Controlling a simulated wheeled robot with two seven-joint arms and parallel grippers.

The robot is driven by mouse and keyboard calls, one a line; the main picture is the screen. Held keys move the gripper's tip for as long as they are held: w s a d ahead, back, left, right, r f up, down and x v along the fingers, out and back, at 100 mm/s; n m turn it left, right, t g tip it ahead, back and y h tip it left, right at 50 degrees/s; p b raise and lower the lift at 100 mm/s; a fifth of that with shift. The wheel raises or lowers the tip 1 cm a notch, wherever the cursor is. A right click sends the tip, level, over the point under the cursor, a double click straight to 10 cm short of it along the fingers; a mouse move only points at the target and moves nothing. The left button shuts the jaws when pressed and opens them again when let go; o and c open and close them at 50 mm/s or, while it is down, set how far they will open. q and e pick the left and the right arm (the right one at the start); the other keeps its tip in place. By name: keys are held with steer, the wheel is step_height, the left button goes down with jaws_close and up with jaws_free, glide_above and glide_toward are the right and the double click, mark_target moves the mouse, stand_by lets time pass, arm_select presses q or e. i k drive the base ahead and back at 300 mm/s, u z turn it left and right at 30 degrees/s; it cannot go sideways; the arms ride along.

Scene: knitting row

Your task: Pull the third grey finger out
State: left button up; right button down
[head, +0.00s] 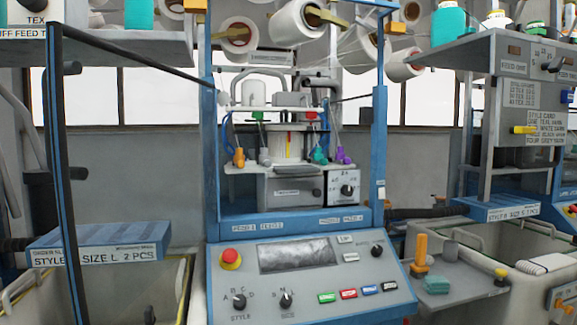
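The knitting machine (288,145) stands in a blue frame in the middle of the head view. Around its white cylinder hang small coloured yarn fingers: an orange one (239,157) at left, a teal one (319,155) and a purple one (342,156) at right. No grey finger can be clearly singled out at this size. A grey panel (515,95) at the upper right carries a yellow tab (524,129) and a printed card (545,128). Neither of my grippers can be made out in this view.
A sloped control panel (315,275) with a red button (231,259), knobs and coloured keys is below the machine. Yarn cones (298,24) hang above. A blue shelf (100,245) is at left. A grey side tray (455,280) holds an orange-handled item. Dark bars cross the left side.

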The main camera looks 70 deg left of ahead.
mark_target(264, 160)
steer(key=u, duration=0.85)
steer(key=i, duration=0.95)
steer(key=u, duration=1)
